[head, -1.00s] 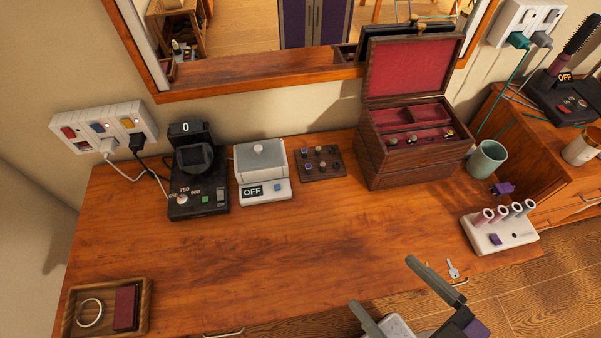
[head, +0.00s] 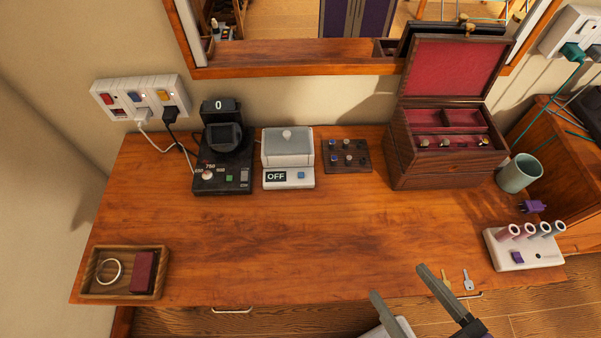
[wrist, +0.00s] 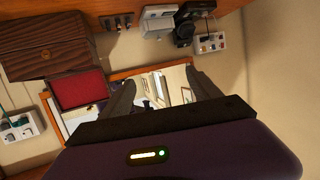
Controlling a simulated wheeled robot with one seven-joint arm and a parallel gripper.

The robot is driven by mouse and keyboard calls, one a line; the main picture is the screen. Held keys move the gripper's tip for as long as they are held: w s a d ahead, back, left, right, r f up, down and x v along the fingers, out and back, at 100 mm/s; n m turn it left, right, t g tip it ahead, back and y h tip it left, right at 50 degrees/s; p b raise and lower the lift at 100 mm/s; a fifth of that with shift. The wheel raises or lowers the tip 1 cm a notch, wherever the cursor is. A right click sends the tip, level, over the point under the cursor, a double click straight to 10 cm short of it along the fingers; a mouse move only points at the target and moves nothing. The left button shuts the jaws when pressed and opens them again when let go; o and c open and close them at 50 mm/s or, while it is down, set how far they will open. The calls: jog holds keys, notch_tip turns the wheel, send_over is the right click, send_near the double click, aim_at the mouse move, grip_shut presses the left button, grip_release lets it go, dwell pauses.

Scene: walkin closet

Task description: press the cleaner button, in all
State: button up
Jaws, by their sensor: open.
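The cleaner looks to be the white box (head: 287,150) with a grey lid and a small knob, on the dresser near the wall. Its front panel has a dark display (head: 276,176) reading OFF and a blue button (head: 301,175) to the right of it. In the wrist view the white device (wrist: 160,22) shows at the top. My gripper (head: 407,284) is open and empty at the front right of the dresser, well apart from the cleaner. Its two fingers also show in the wrist view (wrist: 160,90).
A black device (head: 223,165) stands left of the cleaner, and a small board with knobs (head: 347,157) right of it. An open jewelry box (head: 441,160), a green cup (head: 519,173) and a white roller stand (head: 522,258) are at the right. A wooden tray (head: 91,283) is front left. The middle is clear.

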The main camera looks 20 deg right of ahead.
grip_shut()
dwell(1.4)
